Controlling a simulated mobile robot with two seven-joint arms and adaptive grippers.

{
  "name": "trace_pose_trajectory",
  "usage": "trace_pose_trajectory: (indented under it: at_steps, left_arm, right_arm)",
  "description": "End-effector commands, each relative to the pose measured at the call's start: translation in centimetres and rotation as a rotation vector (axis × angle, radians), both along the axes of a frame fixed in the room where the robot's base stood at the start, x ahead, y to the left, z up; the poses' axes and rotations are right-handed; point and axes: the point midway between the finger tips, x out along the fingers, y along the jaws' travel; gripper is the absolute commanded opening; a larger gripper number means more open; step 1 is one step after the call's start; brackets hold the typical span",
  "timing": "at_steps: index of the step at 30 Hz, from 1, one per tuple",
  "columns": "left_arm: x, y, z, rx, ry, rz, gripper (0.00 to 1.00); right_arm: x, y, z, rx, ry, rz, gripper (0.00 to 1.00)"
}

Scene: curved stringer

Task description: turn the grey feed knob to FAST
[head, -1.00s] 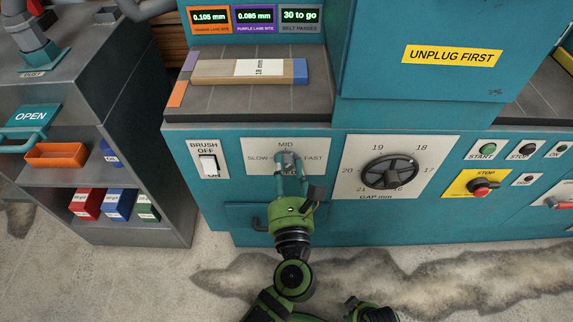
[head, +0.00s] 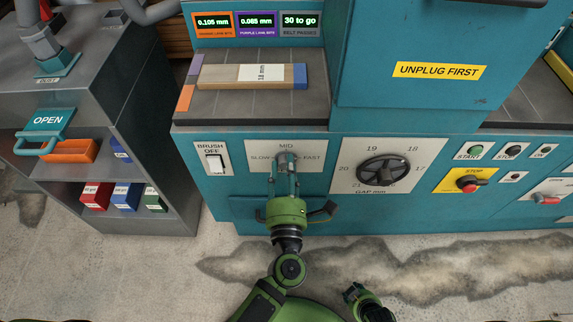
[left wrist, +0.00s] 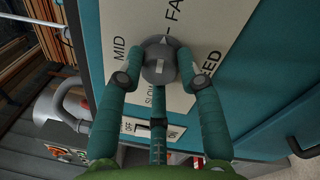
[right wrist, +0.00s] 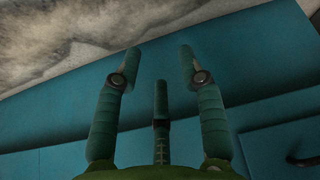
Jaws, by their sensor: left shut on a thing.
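The grey feed knob (head: 286,159) sits on a white plate (head: 258,150) marked SLOW, MID, FAST and FEED. My left gripper (head: 286,165) is at the knob, which its fingers partly hide in the head view. In the left wrist view the knob (left wrist: 159,66) is between the two fingertips (left wrist: 160,62), and they are shut on it. A pale pointed mark on the knob's upper edge there faces the FAST side. My right gripper (head: 352,292) is low in the head view, away from the panel. The right wrist view shows its fingers (right wrist: 156,62) apart and empty.
A brush switch (head: 215,163) is left of the plate and a black gap handwheel (head: 382,171) right of it. A red stop button (head: 468,183) is further right. A wooden board (head: 250,75) lies on the belt above. A shelf unit (head: 150,130) stands at left.

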Motion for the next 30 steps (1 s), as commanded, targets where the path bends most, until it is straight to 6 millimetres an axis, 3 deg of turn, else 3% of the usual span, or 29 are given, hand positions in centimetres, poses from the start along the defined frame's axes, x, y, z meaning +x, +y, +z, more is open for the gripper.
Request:
trace_pose_trajectory:
  at_steps: [9, 25, 26, 27, 30]
  left_arm:
    - [-0.1, 0.3, -0.6, 0.116, 0.014, 0.003, 0.03]
    - [-0.1, 0.4, -0.7, 0.136, 0.014, 0.006, 0.03]
    - [-0.1, 0.4, -0.7, 0.136, 0.014, 0.006, 0.48]
    - [-0.1, 0.4, -0.7, 0.136, 0.014, 0.006, 0.60]
    - [-0.1, 0.4, -0.5, 0.134, 0.010, 0.005, 0.60]
  right_arm:
    - [-1.2, -0.2, 0.1, -0.002, 0.015, 0.001, 0.40]
    - [-1.5, -0.3, 0.1, -0.003, 0.023, 0.000, 0.40]
    - [-1.5, -0.3, 0.1, -0.003, 0.023, 0.000, 0.40]
    - [-1.5, -0.3, 0.1, -0.003, 0.023, 0.000, 0.40]
    - [-1.5, -0.3, 0.1, -0.003, 0.023, 0.000, 0.40]
